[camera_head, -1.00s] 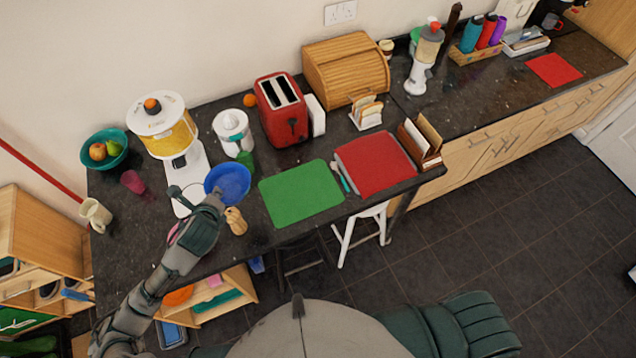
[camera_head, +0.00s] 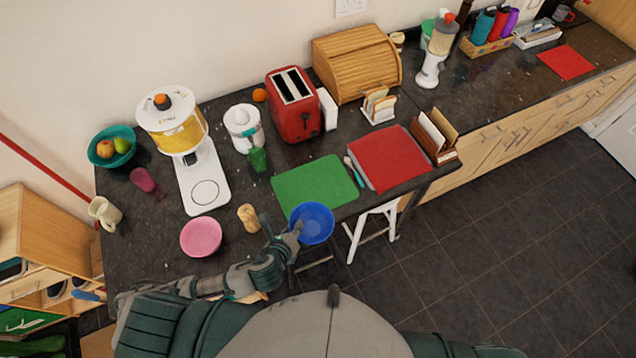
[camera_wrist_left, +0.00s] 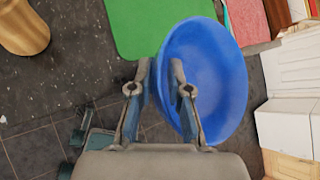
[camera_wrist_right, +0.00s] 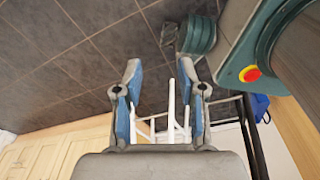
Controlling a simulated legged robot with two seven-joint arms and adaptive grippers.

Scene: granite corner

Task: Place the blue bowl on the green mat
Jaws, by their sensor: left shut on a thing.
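The blue bowl (camera_head: 313,223) is held by its left rim in my left gripper (camera_head: 292,232). In the head view it overlaps the counter's front edge and hides the near right edge of the green mat (camera_head: 313,184). The left wrist view shows my left gripper (camera_wrist_left: 161,88) shut on the near wall of the blue bowl (camera_wrist_left: 212,75), with the green mat (camera_wrist_left: 140,22) just beyond it. The mat lies flat on the counter with nothing on it. My right gripper (camera_wrist_right: 160,85) shows only in its wrist view, open and empty, over the floor.
A pink bowl (camera_head: 201,237) and a wooden pepper mill (camera_head: 248,217) stand left of the mat. A green cup (camera_head: 258,160) is behind it. A red mat (camera_head: 387,158) and a toothbrush (camera_head: 354,172) lie to its right. A white stool (camera_head: 371,229) stands below the counter edge.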

